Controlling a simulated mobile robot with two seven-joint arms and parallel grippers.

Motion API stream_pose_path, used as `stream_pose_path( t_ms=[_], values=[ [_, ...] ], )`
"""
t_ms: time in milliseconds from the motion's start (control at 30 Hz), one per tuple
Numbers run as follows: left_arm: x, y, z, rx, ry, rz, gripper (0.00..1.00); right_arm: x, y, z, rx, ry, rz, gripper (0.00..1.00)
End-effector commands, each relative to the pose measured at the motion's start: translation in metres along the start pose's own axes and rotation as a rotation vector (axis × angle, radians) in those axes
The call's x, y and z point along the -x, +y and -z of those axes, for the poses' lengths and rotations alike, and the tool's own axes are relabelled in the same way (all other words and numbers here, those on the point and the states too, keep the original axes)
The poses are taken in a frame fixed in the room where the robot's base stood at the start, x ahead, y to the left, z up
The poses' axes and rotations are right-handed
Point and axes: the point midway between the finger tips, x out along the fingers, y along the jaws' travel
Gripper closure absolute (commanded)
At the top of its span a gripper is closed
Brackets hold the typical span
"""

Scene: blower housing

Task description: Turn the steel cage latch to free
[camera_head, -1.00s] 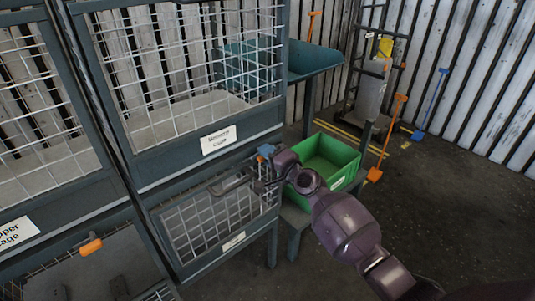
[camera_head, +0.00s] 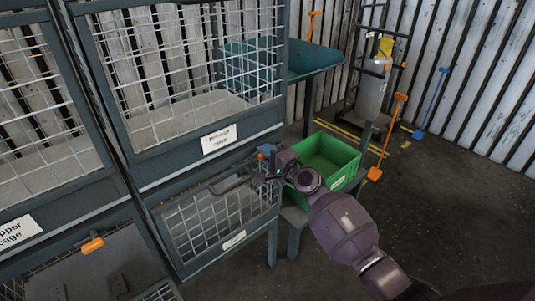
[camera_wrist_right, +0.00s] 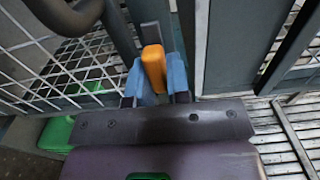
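The lower middle cage door (camera_head: 205,222) has white wire mesh, a dark frame and a small label too blurred to read. My right gripper (camera_head: 267,152) is at the upper right corner of this door. In the right wrist view, an orange latch handle (camera_wrist_right: 153,68) stands between the two blue fingertips of my right gripper (camera_wrist_right: 158,80). Both fingers appear to touch its sides. In the head view this handle is hidden by my gripper. My left gripper is not in view.
A dark door handle (camera_head: 232,182) runs close beside my gripper. A green bin (camera_head: 330,155) stands just right of it. Another orange latch (camera_head: 92,245) is on the lower left cage. An upper cage (camera_head: 200,115) is above. Open floor (camera_head: 430,220) lies to the right.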

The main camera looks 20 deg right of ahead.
Motion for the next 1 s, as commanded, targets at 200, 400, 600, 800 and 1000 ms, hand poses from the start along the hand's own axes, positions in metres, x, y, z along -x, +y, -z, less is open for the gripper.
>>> stream_pose_path(
  t_ms=[200, 400, 600, 800, 1000],
  values=[
    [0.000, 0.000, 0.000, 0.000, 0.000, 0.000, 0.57, 0.000, 0.001, -0.001, -0.003, -0.001, -0.001, 0.57],
    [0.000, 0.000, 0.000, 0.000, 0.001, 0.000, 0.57, 0.000, 0.000, 0.000, -0.001, -0.001, -0.001, 0.57],
    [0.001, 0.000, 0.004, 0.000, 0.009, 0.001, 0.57, 0.010, -0.001, 0.000, 0.000, 0.000, 0.000, 0.57],
    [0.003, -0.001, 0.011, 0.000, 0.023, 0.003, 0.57, 0.039, -0.002, 0.000, 0.001, 0.000, 0.001, 0.57],
    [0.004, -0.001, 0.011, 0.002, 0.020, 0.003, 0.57, 0.072, -0.001, 0.000, -0.001, -0.001, 0.000, 0.57]
  ],
)
